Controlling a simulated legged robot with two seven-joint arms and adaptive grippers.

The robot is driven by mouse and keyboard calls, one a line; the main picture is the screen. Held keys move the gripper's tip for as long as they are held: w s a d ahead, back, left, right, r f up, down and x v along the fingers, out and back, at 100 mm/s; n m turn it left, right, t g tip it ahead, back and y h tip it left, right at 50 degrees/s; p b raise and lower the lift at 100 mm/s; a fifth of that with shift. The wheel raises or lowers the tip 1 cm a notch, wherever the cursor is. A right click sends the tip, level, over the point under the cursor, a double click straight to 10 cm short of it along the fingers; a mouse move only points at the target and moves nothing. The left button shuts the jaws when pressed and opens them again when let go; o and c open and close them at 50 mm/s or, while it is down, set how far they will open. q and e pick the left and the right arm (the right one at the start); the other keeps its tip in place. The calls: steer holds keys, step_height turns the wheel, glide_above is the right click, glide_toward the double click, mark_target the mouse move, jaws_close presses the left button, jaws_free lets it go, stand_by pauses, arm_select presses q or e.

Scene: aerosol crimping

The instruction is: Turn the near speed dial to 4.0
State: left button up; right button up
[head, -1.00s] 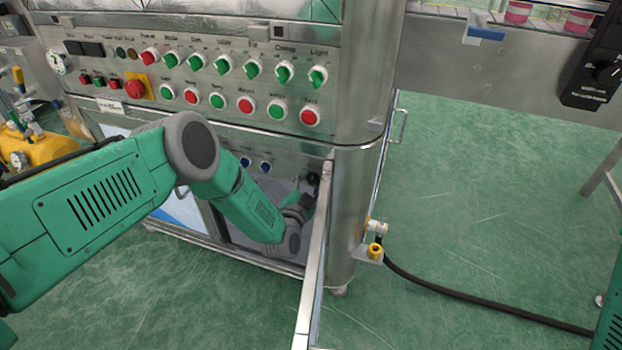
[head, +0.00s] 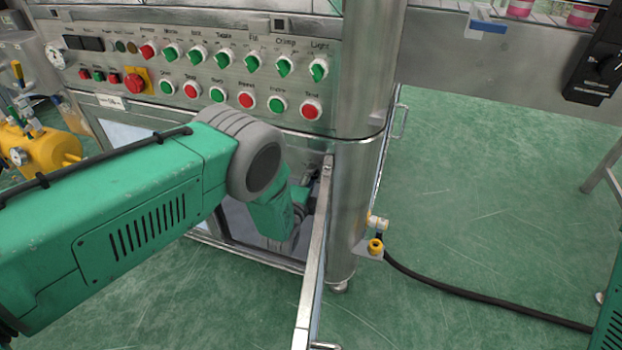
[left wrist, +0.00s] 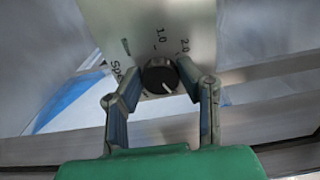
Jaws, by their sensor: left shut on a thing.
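In the left wrist view a round black dial (left wrist: 160,76) with a white pointer line sits on a pale plate (left wrist: 125,20) marked "1.0", "2.0" and partly readable "Spe". The pointer line slants toward the lower right of the picture. My left gripper (left wrist: 161,72) is shut on the dial, one finger on each side. In the head view my left arm reaches down behind a metal door edge (head: 314,250), and the gripper and this dial are mostly hidden there. My right gripper is not in view.
A steel control panel (head: 150,100) with several red and green knobs and buttons stands above my arm. A black box (head: 592,75) with a knob is at the right edge. A black cable (head: 480,308) lies on the open green floor.

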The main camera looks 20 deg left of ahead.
arm_select(q)
steer(key=m, duration=0.1)
steer(key=m+b, duration=0.1)
steer(key=m, duration=0.1)
steer(key=m+b, duration=0.1)
steer(key=shift+s+d+f+m, duration=0.15)
steer(key=shift+f+m, duration=0.1)
steer(key=shift+m, duration=0.15)
stand_by(0.4)
steer(key=o, duration=1.1)
steer(key=shift+f, duration=0.1)
steer(key=shift+o, duration=0.2)
steer(key=shift+r, duration=0.2)
steer(key=s, duration=1.2)
steer(key=shift+a, duration=0.2)
steer(key=shift+w, duration=0.1)
